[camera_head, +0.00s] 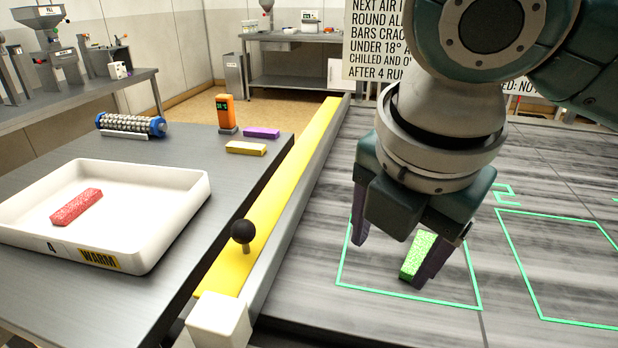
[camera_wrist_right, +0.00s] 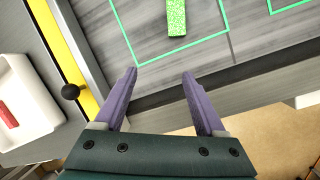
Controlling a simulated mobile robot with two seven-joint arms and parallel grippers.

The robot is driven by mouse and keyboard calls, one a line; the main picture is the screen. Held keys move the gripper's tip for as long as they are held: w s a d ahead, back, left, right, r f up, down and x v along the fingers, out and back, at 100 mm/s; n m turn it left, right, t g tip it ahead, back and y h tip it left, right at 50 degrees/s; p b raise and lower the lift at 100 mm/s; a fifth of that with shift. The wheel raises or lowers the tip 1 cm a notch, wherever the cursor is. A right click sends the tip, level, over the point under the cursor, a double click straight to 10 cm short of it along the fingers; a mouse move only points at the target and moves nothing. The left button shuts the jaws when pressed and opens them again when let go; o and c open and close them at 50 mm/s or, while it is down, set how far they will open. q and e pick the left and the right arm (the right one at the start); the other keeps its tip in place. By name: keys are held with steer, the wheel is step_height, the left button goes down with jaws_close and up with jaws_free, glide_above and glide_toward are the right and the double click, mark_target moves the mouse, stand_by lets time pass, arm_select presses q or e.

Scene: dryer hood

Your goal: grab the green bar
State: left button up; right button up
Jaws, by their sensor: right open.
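The green bar (camera_head: 417,256) lies on the grey streaked surface inside a green outlined square. In the right wrist view the green bar (camera_wrist_right: 176,17) is at the top, beyond the fingertips and roughly in line with the gap between them. My right gripper (camera_head: 388,262) is open, its purple fingers pointing down over the square. In the head view one finger overlaps the bar's right edge and hides part of it. In the right wrist view the gap between the fingers (camera_wrist_right: 160,72) is empty. My left gripper is not in view.
A white tray (camera_head: 150,250) marked WARM holds a red bar (camera_head: 76,207) on the left table. A yellow strip (camera_head: 290,205), a grey rail and a black knob (camera_head: 243,231) lie between table and surface. A yellow bar (camera_head: 246,148) and purple bar (camera_head: 261,133) lie farther back.

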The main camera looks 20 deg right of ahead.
steer(key=n+h, duration=0.2)
glide_toward(421, 253)
steer(key=shift+b+x, duration=0.45)
steer(key=shift+x, duration=0.55)
steer(key=x, duration=0.6)
jaws_close()
